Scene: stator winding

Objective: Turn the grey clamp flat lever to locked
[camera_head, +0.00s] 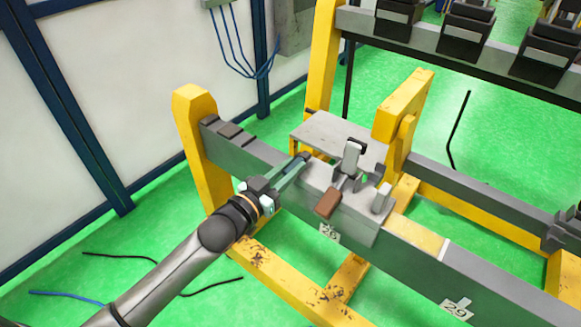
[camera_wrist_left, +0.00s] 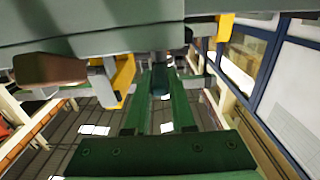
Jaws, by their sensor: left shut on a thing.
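The clamp sits on the grey beam, on a grey block (camera_head: 357,215). A grey flat lever (camera_head: 352,156) stands upright on it, and a brown handle (camera_head: 328,203) lies tilted toward the front. The brown handle also shows at the left of the left wrist view (camera_wrist_left: 50,69). My left gripper (camera_head: 303,158) reaches in from the left, behind the brown handle and left of the upright lever. Its green fingers (camera_wrist_left: 158,105) are shut on a dark rounded handle (camera_wrist_left: 160,80). How that handle joins the clamp is hidden. My right gripper is not in view.
A light grey plate (camera_head: 325,128) lies behind the clamp. A yellow post (camera_head: 190,130) stands left and a yellow bracket (camera_head: 400,105) behind right. A small grey upright piece (camera_head: 383,197) stands right of the brown handle. The green floor in front is mostly free.

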